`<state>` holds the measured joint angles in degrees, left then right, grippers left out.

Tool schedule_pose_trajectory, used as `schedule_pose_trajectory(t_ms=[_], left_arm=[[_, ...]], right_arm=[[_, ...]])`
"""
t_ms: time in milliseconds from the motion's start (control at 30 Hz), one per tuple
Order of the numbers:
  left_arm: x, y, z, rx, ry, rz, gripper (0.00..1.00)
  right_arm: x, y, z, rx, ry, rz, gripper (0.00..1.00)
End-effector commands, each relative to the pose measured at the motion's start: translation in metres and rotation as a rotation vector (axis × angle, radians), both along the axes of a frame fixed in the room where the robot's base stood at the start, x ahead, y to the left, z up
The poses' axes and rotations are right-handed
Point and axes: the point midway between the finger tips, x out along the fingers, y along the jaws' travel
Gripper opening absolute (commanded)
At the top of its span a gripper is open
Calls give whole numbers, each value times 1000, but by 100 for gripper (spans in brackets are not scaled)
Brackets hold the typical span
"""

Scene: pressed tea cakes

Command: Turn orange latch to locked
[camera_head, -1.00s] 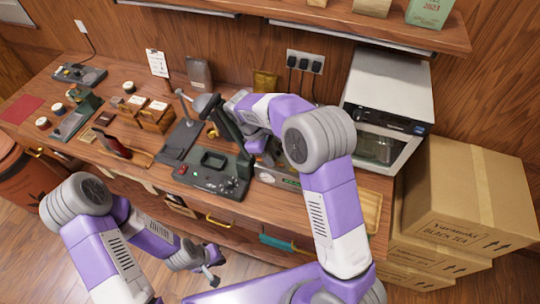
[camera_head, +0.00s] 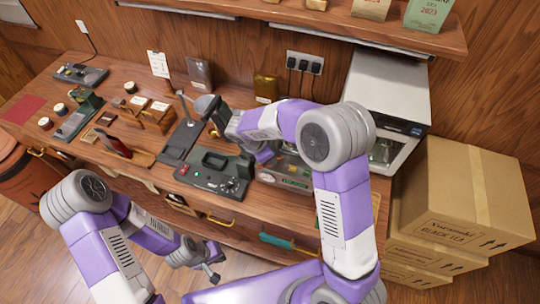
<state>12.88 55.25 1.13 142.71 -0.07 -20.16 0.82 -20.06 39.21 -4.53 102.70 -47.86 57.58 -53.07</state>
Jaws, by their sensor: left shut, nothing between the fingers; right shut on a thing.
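The orange latch (camera_head: 213,131) is a small orange-yellow piece beside the dark press (camera_head: 180,142), left of my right wrist. It is small and partly covered, so its angle cannot be read. My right arm reaches over the bench from the right. My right gripper (camera_head: 221,124) is at the latch, shut on it as far as I can tell; the fingertips are mostly hidden by the wrist and dark parts. My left gripper (camera_head: 212,277) is shut and empty, low in front of the bench, well away from the latch.
A dark control box (camera_head: 216,174) with a red button stands in front of the press. A grey-and-white oven (camera_head: 388,95) and stacked cartons (camera_head: 465,200) stand to the right. Small boxes (camera_head: 150,115) and a red-handled tool (camera_head: 117,147) lie to the left.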

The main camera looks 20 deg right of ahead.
Motion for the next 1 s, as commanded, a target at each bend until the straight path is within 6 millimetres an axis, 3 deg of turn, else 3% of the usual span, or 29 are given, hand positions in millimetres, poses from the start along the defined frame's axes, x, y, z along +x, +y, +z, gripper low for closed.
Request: schedule_pose_trajectory(t_ms=[600, 1000], left_arm=[[0, 0, 9, 0, 0, 0, 0], [0, 0, 13, 0, 0, 0, 0]], right_arm=[[0, 0, 2, 1, -2, 556, 0], [0, 0, 1, 1, -3, 748, 0]])
